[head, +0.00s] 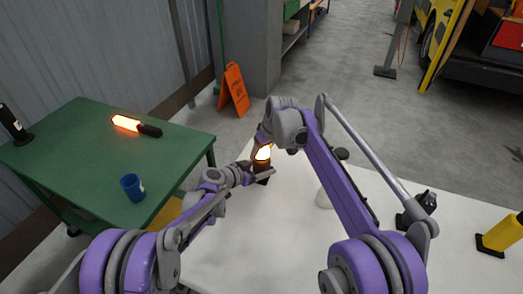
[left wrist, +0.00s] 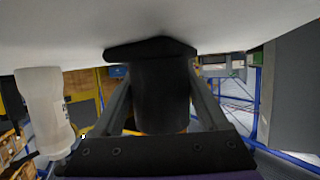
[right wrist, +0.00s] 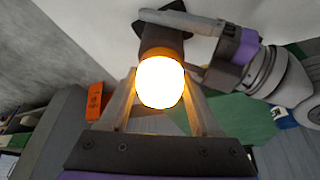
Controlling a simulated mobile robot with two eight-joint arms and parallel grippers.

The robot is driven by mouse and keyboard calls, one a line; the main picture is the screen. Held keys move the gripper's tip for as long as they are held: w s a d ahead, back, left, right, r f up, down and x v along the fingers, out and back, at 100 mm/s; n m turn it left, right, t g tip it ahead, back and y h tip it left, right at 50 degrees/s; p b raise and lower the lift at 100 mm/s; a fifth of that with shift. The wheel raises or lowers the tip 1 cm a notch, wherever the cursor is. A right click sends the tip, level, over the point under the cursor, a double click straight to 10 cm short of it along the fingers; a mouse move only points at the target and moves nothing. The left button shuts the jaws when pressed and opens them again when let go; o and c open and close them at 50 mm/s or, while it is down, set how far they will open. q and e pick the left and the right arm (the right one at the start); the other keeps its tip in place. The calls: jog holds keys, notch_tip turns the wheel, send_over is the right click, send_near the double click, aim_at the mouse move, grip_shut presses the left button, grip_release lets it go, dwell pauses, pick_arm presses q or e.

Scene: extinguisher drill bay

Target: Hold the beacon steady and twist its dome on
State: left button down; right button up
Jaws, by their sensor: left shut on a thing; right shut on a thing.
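The beacon's dark body (head: 262,168) stands on the white table, upright as far as I can tell. My left gripper (head: 263,175) is shut around it; the left wrist view shows the black cylinder (left wrist: 162,95) between the fingers, its wider foot at the table surface. The glowing dome (head: 264,153) is at the top of the body. My right gripper (right wrist: 160,85) is shut on the dome (right wrist: 160,80). In the right wrist view the dome meets the orange collar of the body (right wrist: 163,40). How far it is screwed on cannot be told.
A green table (head: 90,165) at left carries a glowing baton (head: 128,123) and a blue cup (head: 132,187).

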jog(key=shift+n, duration=0.6)
jog(key=shift+n+g+y, duration=0.3)
jog(key=o, duration=1.4)
jog(key=v, duration=1.2)
